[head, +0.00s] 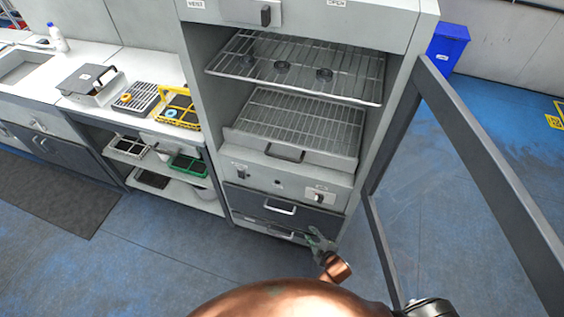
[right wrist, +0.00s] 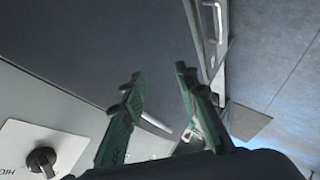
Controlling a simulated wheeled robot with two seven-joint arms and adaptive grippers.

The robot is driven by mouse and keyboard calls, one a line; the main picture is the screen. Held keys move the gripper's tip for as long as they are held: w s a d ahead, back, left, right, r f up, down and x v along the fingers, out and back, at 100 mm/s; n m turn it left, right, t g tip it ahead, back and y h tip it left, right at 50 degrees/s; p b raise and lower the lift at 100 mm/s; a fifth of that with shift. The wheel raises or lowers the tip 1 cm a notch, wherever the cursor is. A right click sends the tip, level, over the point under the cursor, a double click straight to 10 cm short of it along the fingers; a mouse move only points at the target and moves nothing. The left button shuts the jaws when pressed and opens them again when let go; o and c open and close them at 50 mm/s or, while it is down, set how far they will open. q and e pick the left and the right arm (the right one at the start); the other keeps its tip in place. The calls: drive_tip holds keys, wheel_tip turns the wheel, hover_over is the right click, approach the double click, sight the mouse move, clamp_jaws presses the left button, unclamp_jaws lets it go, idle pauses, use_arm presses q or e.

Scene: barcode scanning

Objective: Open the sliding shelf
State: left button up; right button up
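The tall grey cabinet (head: 202,90) stands with its glass door (head: 490,170) swung open to the right. Inside are an upper wire shelf (head: 350,90), whose front edge sticks out a little, and a lower wire shelf (head: 300,122) with a front panel and a dark handle (head: 285,153). My right gripper (head: 318,238) is low in front of the dark drawers, below both shelves. In the right wrist view its green fingers (right wrist: 157,76) are apart, with nothing seen between their tips. A pale drawer handle (right wrist: 155,126) shows behind them. My left gripper is out of view.
An upper drawer (head: 280,207) and a lower drawer (head: 270,228) sit below the knobs (head: 319,197). A counter with trays (head: 178,110) is at left, and a blue bin (head: 447,48) stands behind the door.

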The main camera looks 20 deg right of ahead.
drive_tip(key=w+a+r+n+t+b, duration=0.1)
drive_tip(key=w+r, duration=0.3)
drive_tip(key=r, duration=0.4)
drive_tip(key=w+a+r+n+t+y+b, duration=0.1)
drive_tip(key=w+a+r+n+t+b, duration=0.1)
drive_tip(key=r, duration=0.7)
drive_tip(key=w+a+r+n+t+y+b, duration=0.1)
drive_tip(key=w+a+r+n+t, duration=0.1)
drive_tip(key=w+r, duration=0.4)
wheel_tip(320, 180, up, 3)
drive_tip(key=shift+a+f+n+t+b, duration=0.15)
drive_tip(key=shift+n+t+b, duration=0.15)
drive_tip(key=shift+n+t, duration=0.65)
drive_tip(key=n+t+b, duration=0.1)
drive_tip(key=n, duration=0.2)
approach(283, 157)
drive_tip(key=w+f, duration=0.1)
drive_tip(key=w, duration=0.1)
drive_tip(key=shift+y, duration=0.4)
drive_tip(key=x, duration=0.8)
drive_tip(key=shift+r+b, duration=0.15)
drive_tip(key=shift+b, duration=0.25)
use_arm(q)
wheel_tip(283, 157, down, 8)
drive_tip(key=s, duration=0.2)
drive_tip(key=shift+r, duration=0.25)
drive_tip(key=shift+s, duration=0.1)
use_arm(e)
drive_tip(key=shift+c, duration=0.7)
clamp_jaws()
